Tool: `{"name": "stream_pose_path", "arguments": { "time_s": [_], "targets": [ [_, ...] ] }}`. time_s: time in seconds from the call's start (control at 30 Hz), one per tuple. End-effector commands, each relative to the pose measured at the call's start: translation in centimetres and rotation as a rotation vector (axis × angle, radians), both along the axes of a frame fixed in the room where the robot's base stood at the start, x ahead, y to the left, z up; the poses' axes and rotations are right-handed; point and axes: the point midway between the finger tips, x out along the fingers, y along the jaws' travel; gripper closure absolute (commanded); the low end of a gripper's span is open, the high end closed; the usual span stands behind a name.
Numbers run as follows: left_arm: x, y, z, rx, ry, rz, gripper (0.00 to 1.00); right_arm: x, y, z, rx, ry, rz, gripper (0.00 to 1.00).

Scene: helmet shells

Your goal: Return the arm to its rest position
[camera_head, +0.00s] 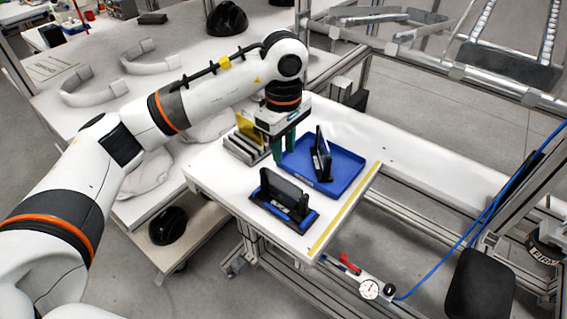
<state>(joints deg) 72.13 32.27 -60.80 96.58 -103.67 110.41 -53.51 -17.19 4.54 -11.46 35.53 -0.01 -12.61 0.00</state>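My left arm comes in from the left and bends down at its wrist over the white table (235,182). My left gripper (284,155) points down with its green fingers just left of the blue tray (343,165). Nothing shows clearly between the fingers, and their gap is too small to judge. A black part (322,158) stands upright in the blue tray. Another black part (287,190) sits in a blue holder (305,224) in front of the tray. My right gripper is not in view.
Grey slotted blocks (243,148) with a yellow piece stand left of my gripper. Black helmet shells lie at the top (228,18) and below the table (167,226). A metal frame (400,50) runs along the right.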

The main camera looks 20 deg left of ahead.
Motion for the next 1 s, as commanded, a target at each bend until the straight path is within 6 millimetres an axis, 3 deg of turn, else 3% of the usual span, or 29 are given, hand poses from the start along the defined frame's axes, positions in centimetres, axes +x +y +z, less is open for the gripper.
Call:
{"name": "stream_pose_path", "arguments": {
  "time_s": [0.2, 0.67, 0.77, 0.87, 0.9, 1.0],
  "targets": [
    [0.0, 0.0, 1.1, 0.000, 0.000, 0.000, 0.72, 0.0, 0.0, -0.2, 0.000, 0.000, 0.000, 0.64],
    [-0.2, -0.4, 0.8, -0.017, 0.005, -0.004, 0.72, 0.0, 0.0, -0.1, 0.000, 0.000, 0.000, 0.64],
    [-1.0, -2.8, -0.2, -0.121, 0.023, -0.016, 0.72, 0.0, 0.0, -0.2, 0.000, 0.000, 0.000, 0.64],
    [-3.0, -7.8, -1.5, -0.353, 0.077, -0.020, 0.72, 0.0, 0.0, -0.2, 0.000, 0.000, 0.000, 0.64],
    [-4.2, -10.4, -1.7, -0.480, 0.113, -0.011, 0.72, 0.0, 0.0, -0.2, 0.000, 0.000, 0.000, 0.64],
    [-7.3, -16.2, -0.2, -0.826, 0.235, 0.061, 0.72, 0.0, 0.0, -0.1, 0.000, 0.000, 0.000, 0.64]
  ]
}}
